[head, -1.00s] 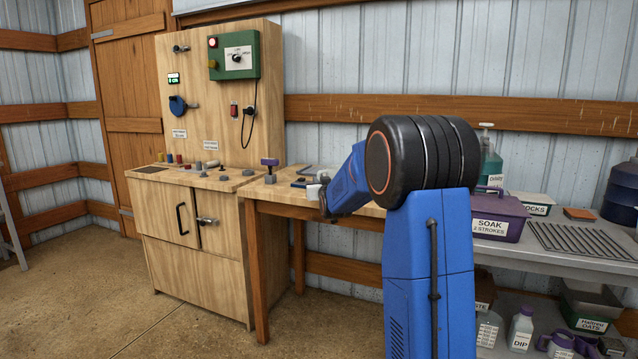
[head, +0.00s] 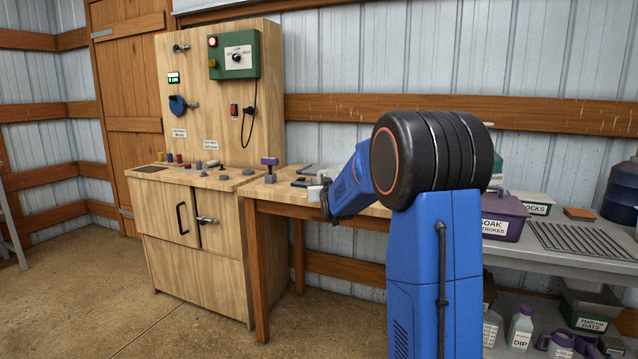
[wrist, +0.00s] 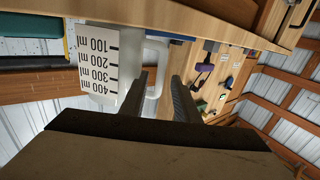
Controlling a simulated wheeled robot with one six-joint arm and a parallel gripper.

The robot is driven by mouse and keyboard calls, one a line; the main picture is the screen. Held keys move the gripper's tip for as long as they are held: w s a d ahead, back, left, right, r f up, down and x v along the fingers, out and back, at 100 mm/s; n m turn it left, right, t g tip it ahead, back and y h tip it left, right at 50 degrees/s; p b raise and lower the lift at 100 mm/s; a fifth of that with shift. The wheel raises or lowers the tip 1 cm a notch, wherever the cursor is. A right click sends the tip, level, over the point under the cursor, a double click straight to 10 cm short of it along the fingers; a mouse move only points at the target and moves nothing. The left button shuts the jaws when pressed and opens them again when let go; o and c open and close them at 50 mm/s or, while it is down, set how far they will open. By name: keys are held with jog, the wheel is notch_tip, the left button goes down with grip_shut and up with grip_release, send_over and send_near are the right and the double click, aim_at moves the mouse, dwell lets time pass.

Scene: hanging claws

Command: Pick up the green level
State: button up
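In the wrist view a dark green, flat-sided piece (wrist: 28,24) is cut off by the upper left edge; I cannot tell for sure that it is the green level. I cannot make out a green level on the bench in the head view, where my arm covers part of the bench. My gripper (wrist: 160,80) has its two dark fingers apart, with nothing seen held between them. A white measuring jug (wrist: 98,62) with a handle is close beyond the fingers, to their left. In the head view my gripper end is low over the bench, its fingers not clear.
The wooden bench (head: 283,193) holds a purple-topped tool (head: 270,164) and small dark pieces. The cabinet (head: 190,222) with its control panel stands left. On the right, a grey table carries a purple box (head: 503,213) and a ribbed rack (head: 580,240). The floor at front left is clear.

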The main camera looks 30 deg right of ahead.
jog(key=v, duration=1)
jog(key=s+a+f+n+g+y, duration=0.1)
jog(key=s+a+f+g, duration=0.2)
jog(key=s+a, duration=0.4)
jog(key=s+a+f+g+y, duration=0.2)
jog(key=s+a+f, duration=0.3)
jog(key=s, duration=1)
jog(key=s+a+f+n+g+y, duration=0.1)
jog(key=s+a+f+g, duration=0.3)
jog(key=s+a, duration=0.4)
jog(key=s+y, duration=0.1)
jog(key=s, duration=0.2)
jog(key=shift+s+a+n, duration=0.25)
jog(key=shift+a+n, duration=0.05)
jog(key=shift+a, duration=0.1)
jog(key=s+a+f+g, duration=0.1)
jog(key=s, duration=0.3)
jog(key=s+f+g, duration=0.1)
jog(key=s+f, duration=0.1)
jog(key=s, duration=0.2)
jog(key=s+a+f+g, duration=0.1)
jog(key=s, duration=0.4)
jog(key=shift+a+f+n+y, duration=0.3)
jog(key=shift+f+n, duration=0.1)
jog(key=c, duration=0.4)
jog(key=shift+s+f, duration=0.1)
jog(key=shift+s, duration=0.15)
grip_shut()
jog(key=shift+d, duration=0.1)
